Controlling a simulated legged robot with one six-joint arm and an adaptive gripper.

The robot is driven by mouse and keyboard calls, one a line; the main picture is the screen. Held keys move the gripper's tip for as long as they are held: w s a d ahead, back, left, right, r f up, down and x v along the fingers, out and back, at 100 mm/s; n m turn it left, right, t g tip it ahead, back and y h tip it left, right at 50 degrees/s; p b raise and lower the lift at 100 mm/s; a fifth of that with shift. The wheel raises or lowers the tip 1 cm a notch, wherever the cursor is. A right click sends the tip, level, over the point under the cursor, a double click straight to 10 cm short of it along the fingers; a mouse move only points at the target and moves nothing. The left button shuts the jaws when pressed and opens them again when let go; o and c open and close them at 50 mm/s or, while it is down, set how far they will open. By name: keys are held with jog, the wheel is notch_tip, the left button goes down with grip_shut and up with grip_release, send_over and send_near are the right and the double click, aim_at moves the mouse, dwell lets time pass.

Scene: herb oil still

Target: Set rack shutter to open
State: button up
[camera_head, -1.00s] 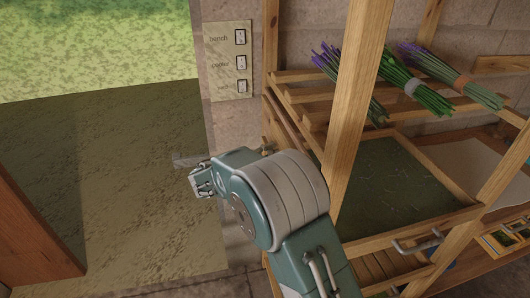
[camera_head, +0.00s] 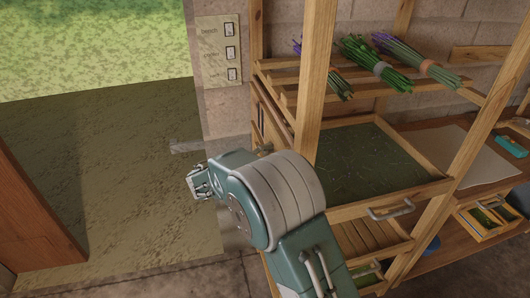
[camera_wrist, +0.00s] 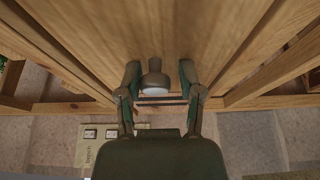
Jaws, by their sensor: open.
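The rack shutter (camera_wrist: 200,25) looks to be the flat wooden panel filling the upper middle of the wrist view. A grey round knob (camera_wrist: 154,78) with a pale end stands out from it. My gripper (camera_wrist: 159,70) is open, with one finger on each side of the knob; I cannot tell whether either finger touches it. In the head view the wooden rack (camera_head: 313,95) stands right of my arm. Its left side is edge-on there, and my arm hides its lower part, so the shutter's position cannot be read.
A switch panel (camera_head: 220,52) hangs on the block wall left of the rack. Herb bundles (camera_head: 376,66) lie on the upper slats, above a dark green tray (camera_head: 365,160). A brown wooden door or board (camera_head: 30,215) stands at far left. The floor between is clear.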

jog(key=shift+o, duration=0.4)
jog(key=shift+a, duration=0.1)
jog(key=v, duration=1.2)
jog(key=shift+s, duration=0.15)
